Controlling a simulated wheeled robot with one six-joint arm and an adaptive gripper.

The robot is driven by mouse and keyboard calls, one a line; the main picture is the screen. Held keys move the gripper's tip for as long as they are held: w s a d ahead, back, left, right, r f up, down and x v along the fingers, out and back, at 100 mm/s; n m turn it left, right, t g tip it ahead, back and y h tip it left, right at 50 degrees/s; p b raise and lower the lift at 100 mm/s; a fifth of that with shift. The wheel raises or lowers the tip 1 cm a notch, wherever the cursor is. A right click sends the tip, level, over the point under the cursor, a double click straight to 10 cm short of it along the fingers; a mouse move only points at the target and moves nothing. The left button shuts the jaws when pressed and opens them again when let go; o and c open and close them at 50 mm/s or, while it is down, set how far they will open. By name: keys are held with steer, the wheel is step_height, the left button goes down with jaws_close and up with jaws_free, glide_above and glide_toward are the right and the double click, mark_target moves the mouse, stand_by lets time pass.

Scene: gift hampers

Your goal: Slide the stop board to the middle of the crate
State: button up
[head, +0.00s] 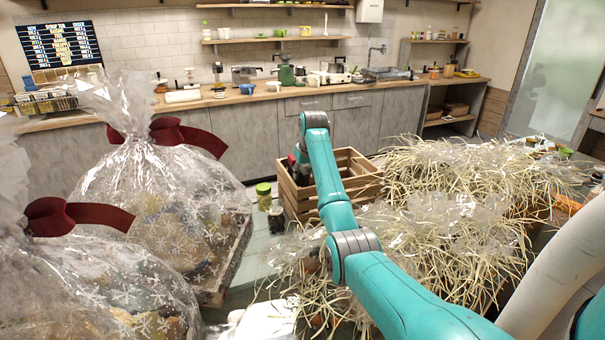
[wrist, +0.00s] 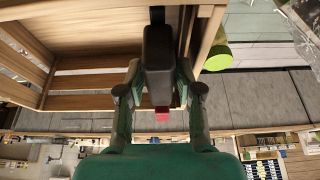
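The wooden slatted crate (head: 352,183) stands on the table in the middle of the head view. My gripper (head: 300,170) is at its left end, partly hidden by my arm. In the wrist view, the crate's slats (wrist: 90,82) and inner face fill the upper left. My gripper's fingers (wrist: 158,75) stand on either side of an upright dark piece (wrist: 158,50) and appear to press on it. A small red part (wrist: 162,114) shows between the fingers. I cannot tell whether the dark piece belongs to the stop board; no separate board is clearly visible.
A jar with a green lid (head: 263,193) stands just left of the crate. Two wrapped hampers with red bows (head: 165,190) fill the left. Shredded straw (head: 450,215) covers the right, close to the crate and my arm. A counter (head: 230,97) runs behind.

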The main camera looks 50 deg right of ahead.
steer(key=shift+c, duration=0.2)
jaws_close()
steer(key=s+d, duration=0.6)
steer(key=d, duration=0.4)
steer(key=shift+s+d, duration=0.2)
steer(key=shift+s, duration=0.15)
steer(key=shift+o, duration=0.2)
jaws_free()
steer(key=v, duration=1.2)
steer(key=shift+s+f, duration=0.1)
